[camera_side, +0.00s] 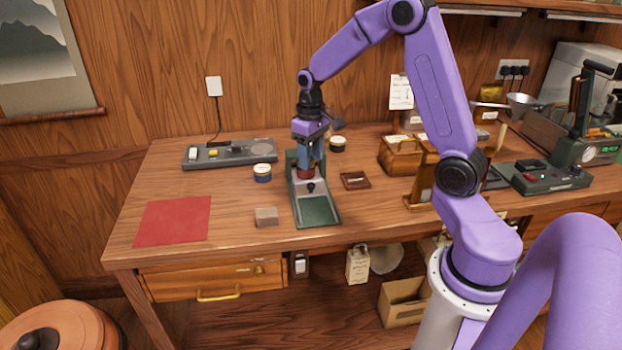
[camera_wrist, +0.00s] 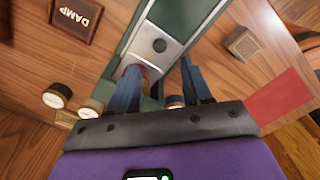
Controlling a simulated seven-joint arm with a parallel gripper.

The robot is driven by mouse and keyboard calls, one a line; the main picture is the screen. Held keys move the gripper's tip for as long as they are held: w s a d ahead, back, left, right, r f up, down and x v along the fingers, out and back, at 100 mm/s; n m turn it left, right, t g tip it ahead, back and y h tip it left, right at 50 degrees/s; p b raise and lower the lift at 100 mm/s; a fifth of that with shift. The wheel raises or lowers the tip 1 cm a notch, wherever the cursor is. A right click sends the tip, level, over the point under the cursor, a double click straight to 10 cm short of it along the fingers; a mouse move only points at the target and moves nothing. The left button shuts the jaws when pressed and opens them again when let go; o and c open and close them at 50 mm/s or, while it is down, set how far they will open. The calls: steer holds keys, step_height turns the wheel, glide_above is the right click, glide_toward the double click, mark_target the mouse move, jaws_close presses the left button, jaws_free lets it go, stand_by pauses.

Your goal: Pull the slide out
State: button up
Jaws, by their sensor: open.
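The green press (camera_side: 291,165) stands upright near the middle of the table, with its long green base reaching toward the front edge. A pale metal slide (camera_side: 300,187) with a black knob (camera_side: 311,187) lies along the base; in the wrist view the slide (camera_wrist: 150,62) and its round knob (camera_wrist: 159,45) show just beyond my fingertips. My gripper (camera_side: 309,168) points down over the slide, behind the knob, and is open. In the wrist view its blue fingers (camera_wrist: 158,72) are apart, with a reddish part partly visible between them. The knob is not between the fingers.
A small brown block (camera_side: 266,217) and a red mat (camera_side: 173,221) lie to the left. A small wooden tray (camera_side: 355,180), marked DAMP in the wrist view (camera_wrist: 76,17), lies to the right. A blue-banded tin (camera_side: 262,173) stands close left of the press, and another tin (camera_side: 337,144) stands behind.

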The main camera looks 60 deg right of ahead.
mark_target(311, 184)
step_height(311, 184, down, 7)
steer(key=shift+f, duration=0.2)
stand_by(0.3)
jaws_close()
